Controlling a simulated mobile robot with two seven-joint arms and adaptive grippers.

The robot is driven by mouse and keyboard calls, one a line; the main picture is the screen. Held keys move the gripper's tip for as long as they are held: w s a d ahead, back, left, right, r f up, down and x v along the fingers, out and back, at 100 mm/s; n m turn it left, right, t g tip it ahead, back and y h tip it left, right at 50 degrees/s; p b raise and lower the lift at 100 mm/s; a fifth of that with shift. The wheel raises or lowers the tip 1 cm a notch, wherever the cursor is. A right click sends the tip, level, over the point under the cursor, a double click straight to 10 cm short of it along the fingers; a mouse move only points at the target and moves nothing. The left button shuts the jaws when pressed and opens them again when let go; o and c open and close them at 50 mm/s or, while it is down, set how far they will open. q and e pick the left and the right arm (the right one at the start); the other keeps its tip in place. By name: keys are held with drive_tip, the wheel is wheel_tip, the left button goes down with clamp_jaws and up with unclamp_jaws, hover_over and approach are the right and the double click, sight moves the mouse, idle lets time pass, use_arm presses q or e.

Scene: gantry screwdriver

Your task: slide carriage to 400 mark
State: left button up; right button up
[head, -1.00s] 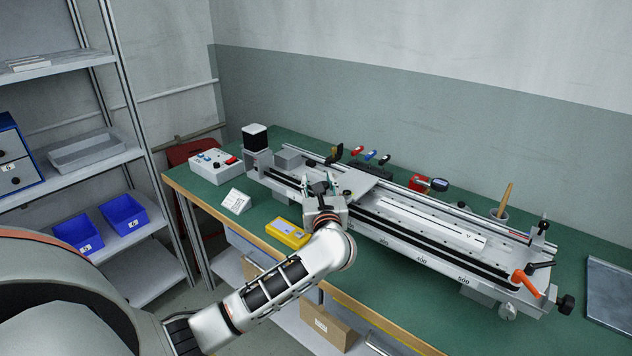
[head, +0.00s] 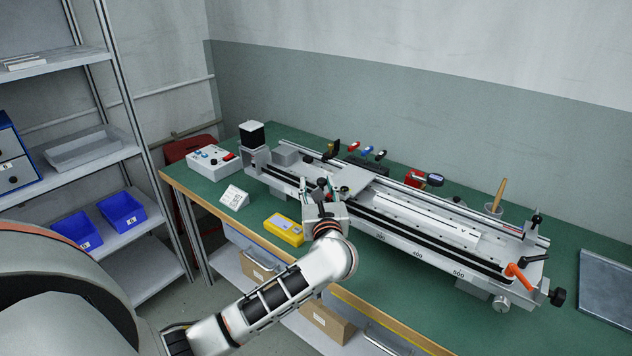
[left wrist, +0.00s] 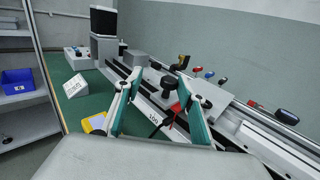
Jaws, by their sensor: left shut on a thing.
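The carriage is a pale plate (head: 368,179) lying across the long linear rail (head: 410,232), left of its middle. Scale figures 300, 400 (head: 418,254) and 500 run along the rail's front face; the carriage is left of the 400. My right gripper is out of view.
A yellow device (head: 284,229) and a white card stand (head: 235,198) sit in front of the rail. A control box (head: 214,162) is at the left. An orange lever (head: 521,273) is at the rail's right end. Several coloured-handled tools lie behind; shelves stand left.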

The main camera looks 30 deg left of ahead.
use_arm(q)
drive_tip(key=shift+p+v, duration=0.55)
drive_tip(key=shift+v, duration=2.05)
